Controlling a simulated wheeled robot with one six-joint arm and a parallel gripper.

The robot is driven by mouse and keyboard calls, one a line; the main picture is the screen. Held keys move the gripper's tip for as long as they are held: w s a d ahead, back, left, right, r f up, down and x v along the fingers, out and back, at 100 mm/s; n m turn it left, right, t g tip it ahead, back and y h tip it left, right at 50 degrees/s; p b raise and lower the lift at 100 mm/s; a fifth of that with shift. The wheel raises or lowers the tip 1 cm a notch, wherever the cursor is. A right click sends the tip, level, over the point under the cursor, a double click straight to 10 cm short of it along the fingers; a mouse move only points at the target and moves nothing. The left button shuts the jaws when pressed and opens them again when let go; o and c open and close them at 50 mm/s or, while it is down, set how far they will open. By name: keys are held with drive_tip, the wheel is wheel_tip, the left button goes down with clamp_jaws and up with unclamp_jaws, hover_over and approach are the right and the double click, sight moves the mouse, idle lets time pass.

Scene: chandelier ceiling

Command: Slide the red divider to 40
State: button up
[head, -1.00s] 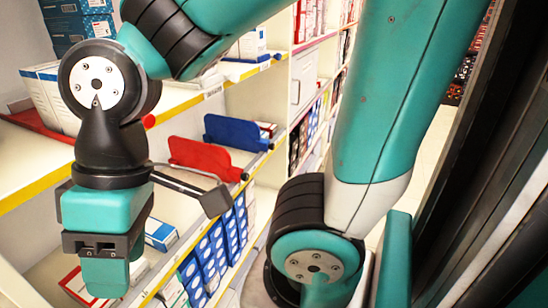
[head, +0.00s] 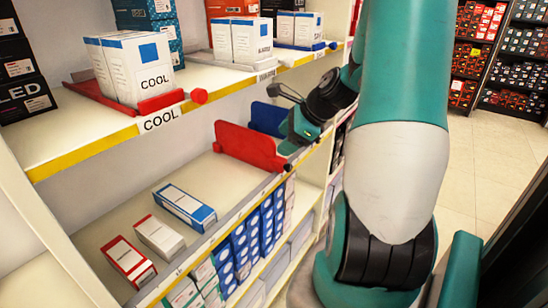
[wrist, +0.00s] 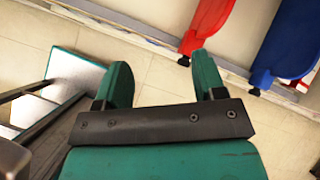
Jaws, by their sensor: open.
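The red divider (head: 247,147) stands upright across the middle shelf, its front end at the shelf's front rail (head: 225,226). In the wrist view the red divider (wrist: 205,25) lies ahead of the right finger, with a black knob at its front end. A blue divider (head: 268,118) stands just behind it, and shows farther right in the wrist view (wrist: 287,42). My gripper (wrist: 163,75) is open and empty, apart from both dividers. In the head view my gripper (head: 293,140) is beside the red divider's front end. I cannot read a 40 on the rail.
White, red and blue boxes (head: 185,207) lie on the shelf left of the red divider. Boxes fill the shelf below. Tiled floor (head: 485,165) is open at the right.

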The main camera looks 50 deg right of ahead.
sight(275, 155)
drive_tip(key=s+d+m+t+h, duration=0.1)
drive_tip(key=s+d+m+t, duration=0.15)
drive_tip(key=d+m, duration=0.45)
drive_tip(key=shift+g, duration=0.45)
drive_tip(key=x, duration=0.8)
drive_tip(key=b+x, duration=0.1)
drive_tip(key=x, duration=0.7)
drive_tip(key=shift+f, duration=0.4)
drive_tip(key=shift+s, duration=0.1)
